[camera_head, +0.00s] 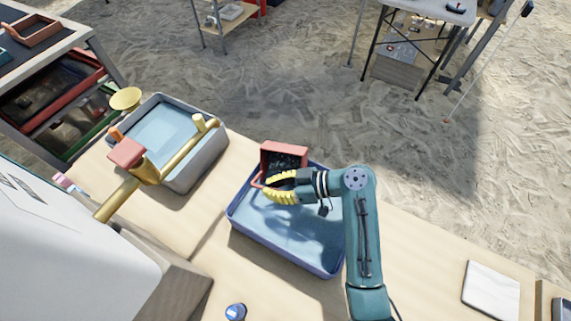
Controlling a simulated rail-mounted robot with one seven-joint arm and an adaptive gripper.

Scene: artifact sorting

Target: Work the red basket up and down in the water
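The red basket (283,149) is at the back-left end of a blue tub (285,262) of water, tilted with its dark mesh inside showing. My gripper (266,188), with yellow curved fingers, is at the basket's near side. The fingers come together around the basket's thin red handle at the left, and the gripper looks shut on it. The fingers hide part of the basket's near side and lower edge. I cannot tell how deep the basket sits in the water.
A grey basin (205,160) of water stands at the left, with a brass tap (180,155) over it. A white tile or cloth (491,289) lies at the right of the wooden table. A small blue round object (235,311) is at the front. Sandy ground lies behind the table.

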